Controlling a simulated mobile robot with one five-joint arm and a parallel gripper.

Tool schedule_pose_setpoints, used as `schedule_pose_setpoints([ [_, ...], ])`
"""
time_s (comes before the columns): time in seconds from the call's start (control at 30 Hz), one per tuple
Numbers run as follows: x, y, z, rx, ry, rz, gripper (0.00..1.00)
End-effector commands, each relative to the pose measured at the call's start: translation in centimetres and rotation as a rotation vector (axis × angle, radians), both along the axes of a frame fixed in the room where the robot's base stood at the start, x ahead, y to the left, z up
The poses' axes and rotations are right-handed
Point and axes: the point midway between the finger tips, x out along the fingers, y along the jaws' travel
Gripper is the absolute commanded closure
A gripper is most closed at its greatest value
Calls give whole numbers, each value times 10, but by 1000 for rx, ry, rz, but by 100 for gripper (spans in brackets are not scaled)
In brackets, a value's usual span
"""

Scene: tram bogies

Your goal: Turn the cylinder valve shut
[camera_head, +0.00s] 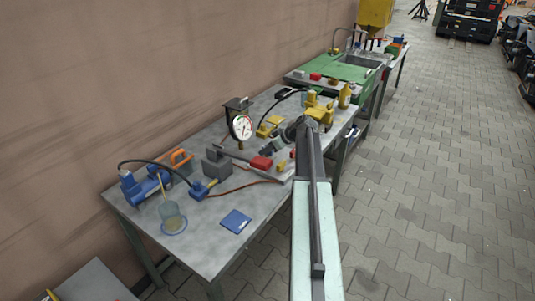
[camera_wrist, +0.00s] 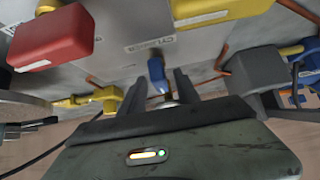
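A small blue lever (camera_wrist: 157,76) stands out from a grey panel (camera_wrist: 115,62) in the wrist view. An upside-down label beside it seems to read "cylinder", so I take it as the cylinder valve's handle. My gripper (camera_wrist: 160,74) is open, with one dark finger on each side of the lever and gaps showing between. Its lower end, near the palm, is hard to make out. In the head view my gripper (camera_head: 268,151) is over the bench by the red block (camera_head: 261,163); the lever cannot be made out there.
The red block (camera_wrist: 52,40) and a yellow block (camera_wrist: 215,8) are close by in the wrist view. A grey block (camera_wrist: 255,72) is at right. On the bench (camera_head: 205,240) are a dial gauge (camera_head: 241,127), a blue pump (camera_head: 140,187), a glass jar (camera_head: 172,217) and hoses.

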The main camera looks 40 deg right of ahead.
Motion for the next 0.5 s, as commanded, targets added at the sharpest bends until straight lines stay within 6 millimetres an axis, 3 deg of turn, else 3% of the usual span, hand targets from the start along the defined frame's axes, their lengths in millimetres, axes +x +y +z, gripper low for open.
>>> schedule_pose_setpoints([
  [0.13,0,0,1,0,0,0,62],
  [0.3,0,0,2,0,0,0,100],
  [0.5,-1,0,2,0,0,-4,100],
])
